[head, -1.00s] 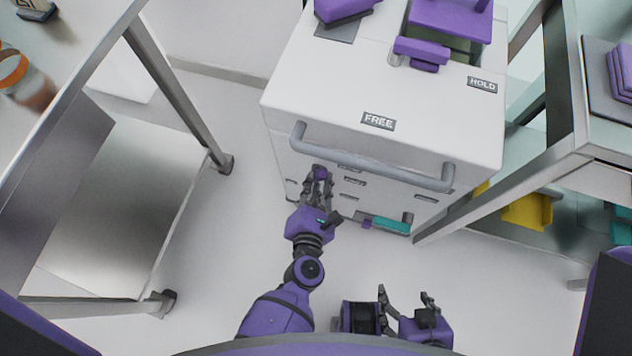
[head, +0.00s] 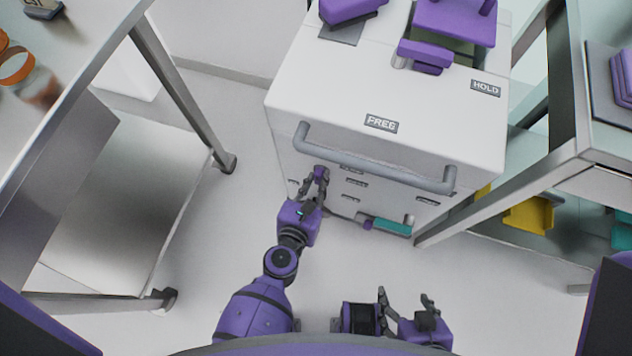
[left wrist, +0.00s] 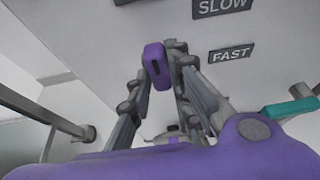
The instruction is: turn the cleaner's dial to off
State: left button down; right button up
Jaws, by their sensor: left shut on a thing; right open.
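In the left wrist view the left gripper (left wrist: 160,65) is shut on a purple dial (left wrist: 157,66). A FAST label (left wrist: 231,53) and a SLOW label (left wrist: 222,6) are on the panel to its right; no OFF label can be read. My right gripper (head: 405,300) is open and empty, low near my base.
A steel table (head: 180,90) with a lower shelf stands at the left. Another steel table (head: 500,200) stands close to the cleaner's right side, with a yellow bin (head: 530,214) below. A teal bar (head: 388,226) sits low on the cleaner's front. The floor before the cleaner is clear.

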pick_arm(q)
jog(key=shift+w+r, duration=0.1)
jog(key=c, duration=1.6)
grip_release()
jog(key=shift+s+a, duration=0.15)
jog(key=shift+s, duration=0.4)
jog(key=v, duration=1.1)
jog(key=shift+r, duration=0.15)
